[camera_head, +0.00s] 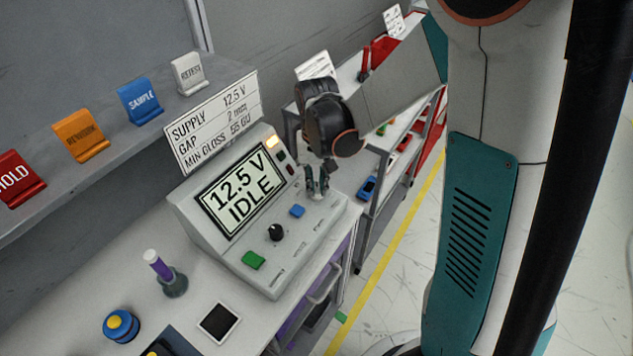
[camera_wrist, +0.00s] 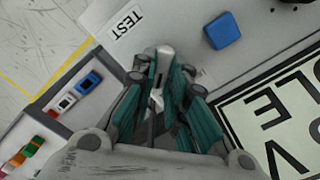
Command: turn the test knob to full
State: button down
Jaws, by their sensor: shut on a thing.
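The test knob (camera_wrist: 164,54) is a small light-grey knob with a dark line on it, on the sloped front of the grey dashboard module (camera_head: 325,219). The printed TEST label (camera_wrist: 127,22) lies beside it in the wrist view. My gripper (camera_head: 317,184) reaches down to the module's right end and is shut on the knob; its teal fingers (camera_wrist: 162,84) stand on both sides of it. The fingers hide part of the knob, and its exact setting cannot be read. The module's screen (camera_head: 236,193) reads 12.5 V IDLE.
On the panel beside the gripper are a blue button (camera_head: 297,211), a black knob (camera_head: 276,232) and a green button (camera_head: 253,260). A sign (camera_head: 213,122) stands behind the module. A shelf unit (camera_head: 378,150) with small parts is at the right, near my arm.

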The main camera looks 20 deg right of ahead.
aim_at(317, 185)
dwell(0.4)
jog(key=c, duration=1.6)
grip_release()
jog(key=shift+r, duration=0.15)
notch_tip(317, 185, up, 12)
jog(key=s+r+n+t, duration=0.2)
jog(key=s+r+t, duration=0.2)
jog(key=s, duration=1.1)
jog(key=shift+s+n+t, duration=0.25)
jog(key=shift+n+t, duration=0.15)
jog(key=shift+t, duration=1.2)
